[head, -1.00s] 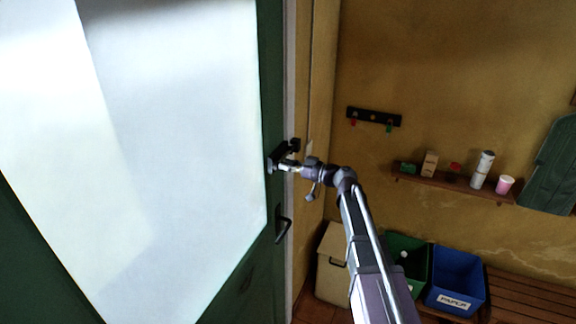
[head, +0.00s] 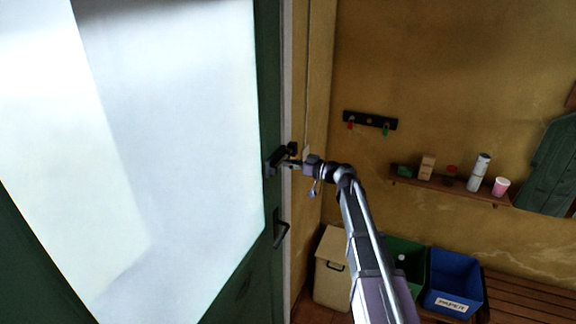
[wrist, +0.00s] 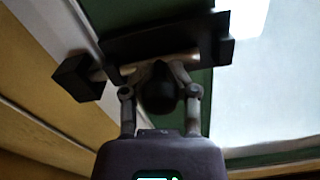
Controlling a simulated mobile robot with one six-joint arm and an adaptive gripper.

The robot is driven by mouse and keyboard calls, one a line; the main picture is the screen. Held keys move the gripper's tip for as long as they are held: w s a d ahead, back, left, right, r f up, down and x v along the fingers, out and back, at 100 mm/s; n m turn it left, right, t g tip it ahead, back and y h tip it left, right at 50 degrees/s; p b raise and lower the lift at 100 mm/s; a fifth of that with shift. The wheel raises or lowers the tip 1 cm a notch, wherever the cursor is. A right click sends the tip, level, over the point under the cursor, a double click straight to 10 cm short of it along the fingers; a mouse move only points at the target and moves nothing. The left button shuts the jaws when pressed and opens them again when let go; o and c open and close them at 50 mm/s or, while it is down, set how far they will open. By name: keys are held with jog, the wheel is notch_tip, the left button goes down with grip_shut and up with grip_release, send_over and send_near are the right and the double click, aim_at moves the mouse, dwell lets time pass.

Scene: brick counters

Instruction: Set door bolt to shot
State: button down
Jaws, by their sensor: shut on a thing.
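The door bolt (head: 276,161) is a dark fitting at the edge of the green door (head: 262,205). In the wrist view its black housing (wrist: 150,42) crosses the top, with a dark keeper block (wrist: 78,78) to its left. A short stretch of pale rod (wrist: 98,74) shows between housing and block; I cannot tell how far it enters the block. My gripper (wrist: 160,72) is shut on the bolt's dark rounded knob (wrist: 160,92), a finger on each side. In the head view my gripper (head: 289,166) is at the bolt, and the knob is hidden.
A black door handle (head: 281,234) is below the bolt. A hook rail (head: 370,121) and a shelf (head: 450,188) with small items are on the right wall. A cream bin (head: 330,285), a green bin (head: 410,255) and a blue bin (head: 455,282) stand below.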

jog(key=c, duration=0.7)
grip_release()
jog(key=shift+w+d, duration=0.15)
jog(key=shift+w, duration=0.05)
jog(key=shift+s+d, duration=0.1)
jog(key=shift+s, duration=0.05)
jog(key=v, duration=1.1)
jog(key=shift+s+d, duration=0.1)
jog(key=shift+d, duration=0.25)
